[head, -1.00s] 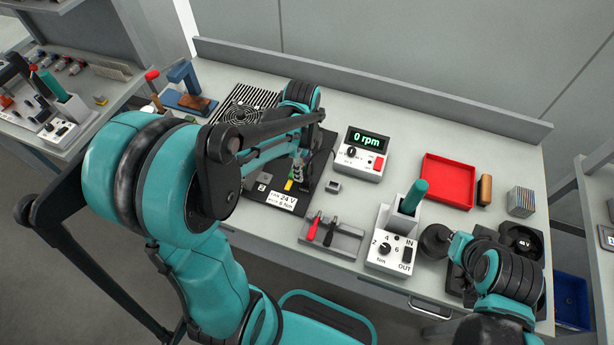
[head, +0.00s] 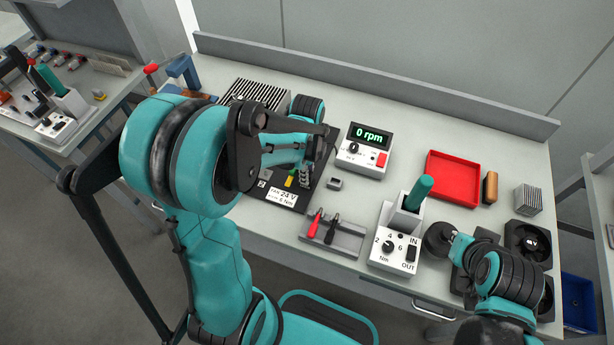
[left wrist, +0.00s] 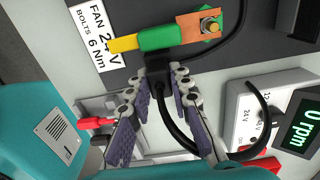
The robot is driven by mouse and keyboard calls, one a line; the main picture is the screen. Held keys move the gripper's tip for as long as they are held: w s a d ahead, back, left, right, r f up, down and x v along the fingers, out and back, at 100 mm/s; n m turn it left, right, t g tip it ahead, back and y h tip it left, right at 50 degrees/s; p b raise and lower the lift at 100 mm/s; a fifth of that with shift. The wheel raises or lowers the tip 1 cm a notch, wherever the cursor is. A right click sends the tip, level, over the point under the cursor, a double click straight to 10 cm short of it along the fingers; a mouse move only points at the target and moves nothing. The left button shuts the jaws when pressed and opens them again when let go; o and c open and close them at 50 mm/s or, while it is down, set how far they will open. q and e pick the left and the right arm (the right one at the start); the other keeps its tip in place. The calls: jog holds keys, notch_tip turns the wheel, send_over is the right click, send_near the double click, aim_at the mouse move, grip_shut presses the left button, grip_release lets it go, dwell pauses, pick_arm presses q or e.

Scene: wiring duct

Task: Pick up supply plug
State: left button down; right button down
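The supply plug (left wrist: 158,70) is black and sits in the left wrist view just below a green and yellow piece. Its black cable (left wrist: 164,118) loops down and right towards the power supply (left wrist: 252,108). My left gripper (left wrist: 158,82) is open, with its fingers on either side of the plug and cable; I cannot tell whether they touch. In the head view my left gripper (head: 304,176) is over the dark fan board, and the plug is hard to make out there. My right arm is at the lower right of the head view; its fingers cannot be made out.
The power supply (head: 366,150) reads 0 rpm. A holder (head: 345,240) with a red and a black tool is in front. A torque-setting box (head: 398,250) with a green-handled tool, a red tray (head: 452,180) and black fans (head: 526,240) stand right. Bare tabletop lies behind the supply.

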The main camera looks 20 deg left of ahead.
pick_arm(q)
jog(key=shift+r, duration=0.5)
jog(key=r+p, duration=0.1)
jog(key=r, duration=0.1)
jog(key=d+r+p, duration=0.1)
jog(key=r, duration=0.1)
jog(key=shift+w, duration=0.15)
jog(key=w+d+r+p, duration=0.2)
jog(key=d+r, duration=0.4)
jog(key=d, duration=0.4)
jog(key=shift+w+d+p, duration=0.15)
jog(key=shift+w+p, duration=0.15)
jog(key=shift+w, duration=0.15)
jog(key=shift+r, duration=0.2)
jog(key=shift+r+p, duration=1.7)
jog(key=shift+r, duration=0.35)
jog(key=shift+f, duration=0.15)
